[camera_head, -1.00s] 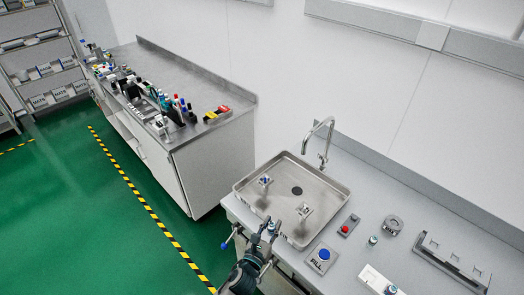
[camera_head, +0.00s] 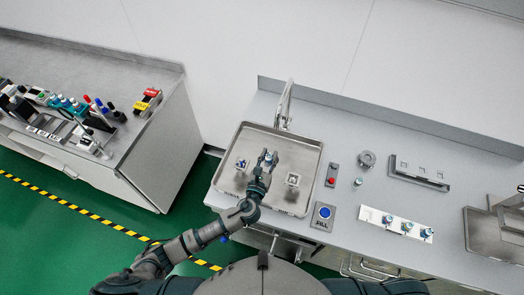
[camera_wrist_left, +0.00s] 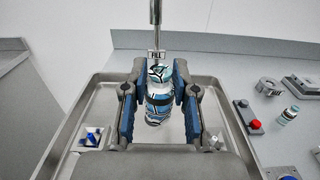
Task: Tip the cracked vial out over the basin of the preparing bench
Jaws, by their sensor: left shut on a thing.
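My left gripper (camera_head: 268,158) is over the basin (camera_head: 302,157) and shut on the cracked vial. In the left wrist view the vial (camera_wrist_left: 158,98) sits between the two blue-padded fingers (camera_wrist_left: 159,100). It is pale blue and white with dark crack-like lines. It looks roughly upright in that view, but its exact tilt is unclear. The basin is a shallow square metal tray, and its left rim shows in the left wrist view (camera_wrist_left: 62,130). Any contents of the vial cannot be made out. My right gripper is not in view.
A tap (camera_head: 286,105) stands behind the basin. Two small fixtures (camera_head: 241,163) (camera_head: 293,180) sit inside it. To the right are a red button (camera_head: 332,180), a blue FILL button (camera_head: 324,212), a small vial (camera_head: 358,182) and a white rack (camera_head: 395,225) with several vials.

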